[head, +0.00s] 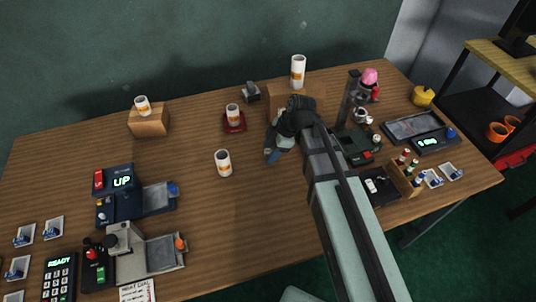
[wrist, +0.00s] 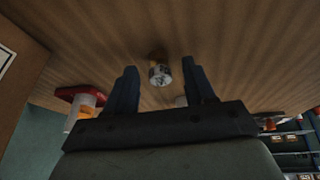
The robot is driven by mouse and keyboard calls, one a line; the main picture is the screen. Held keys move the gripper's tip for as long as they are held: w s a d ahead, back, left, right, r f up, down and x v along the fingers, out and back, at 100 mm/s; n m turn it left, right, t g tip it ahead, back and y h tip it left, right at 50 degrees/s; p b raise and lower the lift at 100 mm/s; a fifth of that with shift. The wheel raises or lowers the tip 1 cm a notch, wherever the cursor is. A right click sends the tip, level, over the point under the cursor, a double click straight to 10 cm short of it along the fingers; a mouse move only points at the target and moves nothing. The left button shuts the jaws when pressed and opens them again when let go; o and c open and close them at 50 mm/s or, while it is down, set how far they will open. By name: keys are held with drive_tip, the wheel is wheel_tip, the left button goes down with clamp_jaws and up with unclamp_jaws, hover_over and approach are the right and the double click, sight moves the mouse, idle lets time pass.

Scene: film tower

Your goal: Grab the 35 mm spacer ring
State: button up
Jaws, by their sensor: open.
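I cannot read any 35 mm marking, so I cannot tell which piece is the spacer ring. Several white cylinders with orange bands are in the head view. One cylinder (head: 223,163) stands on the bare table, one (head: 233,114) on a red base (head: 235,126), one (head: 142,105) on a wooden block, and a tall one (head: 298,71) at the back. My gripper (head: 271,156) is right of the table cylinder, apart from it. In the wrist view my gripper (wrist: 160,88) is open and empty. A small round grey-white piece (wrist: 160,74) shows beyond and between its fingers.
The left wooden block (head: 149,122) stands near the back edge. A dark device showing "UP" (head: 119,180) and a keypad (head: 61,277) are at left. A small bottle rack (head: 403,180) and a flat dark device (head: 411,127) are at right. The table between is mostly clear.

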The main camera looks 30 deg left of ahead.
drive_tip(key=shift+s+a+f, duration=0.1)
drive_tip(key=shift+a+f, duration=0.05)
drive_tip(key=shift+f, duration=0.3)
clamp_jaws()
